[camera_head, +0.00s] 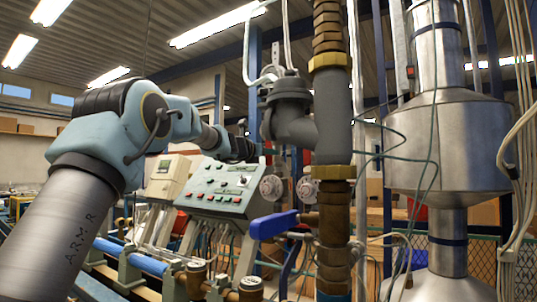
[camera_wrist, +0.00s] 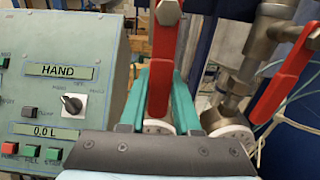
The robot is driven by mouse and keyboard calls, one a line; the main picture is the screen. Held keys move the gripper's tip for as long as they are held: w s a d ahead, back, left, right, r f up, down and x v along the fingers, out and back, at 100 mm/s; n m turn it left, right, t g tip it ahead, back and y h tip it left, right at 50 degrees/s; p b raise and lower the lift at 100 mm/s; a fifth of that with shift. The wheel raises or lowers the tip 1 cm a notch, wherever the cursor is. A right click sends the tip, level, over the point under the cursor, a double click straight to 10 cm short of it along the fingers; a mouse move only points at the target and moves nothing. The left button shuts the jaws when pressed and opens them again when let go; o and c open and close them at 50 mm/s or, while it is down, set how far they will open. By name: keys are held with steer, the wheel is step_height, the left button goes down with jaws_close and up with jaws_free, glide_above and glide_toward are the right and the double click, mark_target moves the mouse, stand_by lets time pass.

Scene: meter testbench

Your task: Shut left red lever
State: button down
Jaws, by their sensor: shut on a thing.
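In the wrist view, the left red lever (camera_wrist: 163,60) stands nearly upright, with a grey hex nut at its top. My gripper (camera_wrist: 167,78) has its teal fingers on either side of this lever, shut on it. A second red lever (camera_wrist: 287,75) is to the right, slanted, apart from the fingers. In the head view my gripper (camera_head: 243,150) is at the end of the arm, above and right of the control panel. The red levers cannot be made out there.
A green control panel (camera_wrist: 58,75) stands close on the left of my gripper. Round white meters (camera_wrist: 233,137) sit below the levers. In the head view, a thick vertical pipe (camera_head: 333,110) and a blue lever (camera_head: 273,225) stand to the right, near the arm's end.

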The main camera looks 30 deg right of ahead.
steer(key=s+n, duration=0.1)
steer(key=n, duration=0.1)
steer(key=s+d+r+n+p, duration=0.1)
steer(key=n, duration=0.2)
steer(key=s+d+n+p, duration=0.1)
steer(key=n, duration=0.1)
steer(key=shift+s+r, duration=0.4)
steer(key=shift+s+d+r+n+p, duration=0.2)
steer(key=shift+s+r+n+p, duration=0.3)
steer(key=shift+n, duration=0.65)
steer(key=shift+s+d+r+n+p, duration=0.2)
steer(key=shift+r+n+p, duration=0.35)
steer(key=shift+n+p, duration=0.5)
steer(key=shift+s+d+r+n+p, duration=0.25)
steer(key=shift+r+n+p, duration=0.3)
steer(key=shift+n, duration=0.65)
steer(key=c, duration=0.6)
jaws_free()
steer(key=shift+f, duration=0.1)
steer(key=shift+a, duration=0.1)
steer(key=b+v, duration=0.4)
steer(key=v, duration=0.6)
steer(key=shift+s+a, duration=0.2)
steer(key=shift+a, duration=0.15)
